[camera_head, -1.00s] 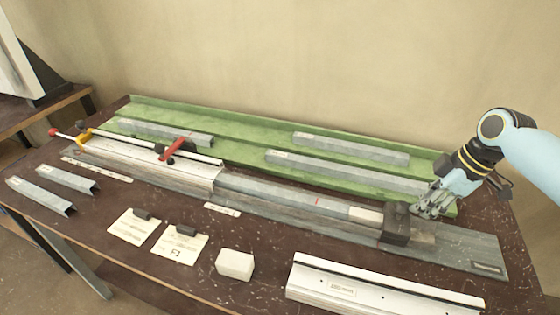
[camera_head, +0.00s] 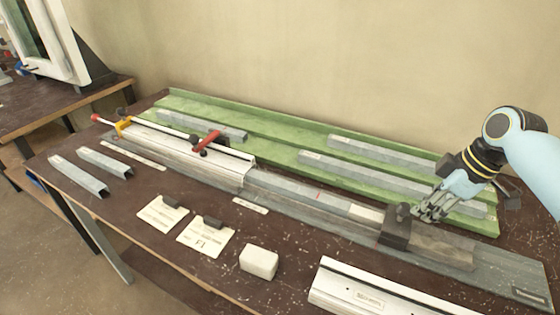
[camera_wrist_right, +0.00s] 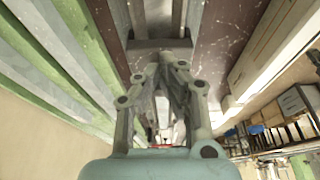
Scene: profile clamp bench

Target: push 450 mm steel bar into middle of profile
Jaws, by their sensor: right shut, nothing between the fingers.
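The white profile (camera_head: 185,154) lies along the bench, held by a clamp with a red handle (camera_head: 206,141). The grey steel bar (camera_head: 295,191), with a red mark, lies in line with it; its left end is inside the profile's right opening and hidden. A pale section (camera_head: 366,213) at the bar's right end meets a dark block (camera_head: 396,229) on the grey rail (camera_head: 500,277). My right gripper (camera_head: 428,210) is shut and empty, its fingertips just right of the block's top; contact is unclear. The wrist view shows the closed fingers (camera_wrist_right: 162,62) close to the block (camera_wrist_right: 160,45).
A green tray (camera_head: 285,122) with several grey bars lies behind. Two short grey bars (camera_head: 78,174) (camera_head: 104,162) lie front left. Two paper cards (camera_head: 162,213) (camera_head: 205,236), a white block (camera_head: 258,262) and another white profile (camera_head: 385,296) lie in front.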

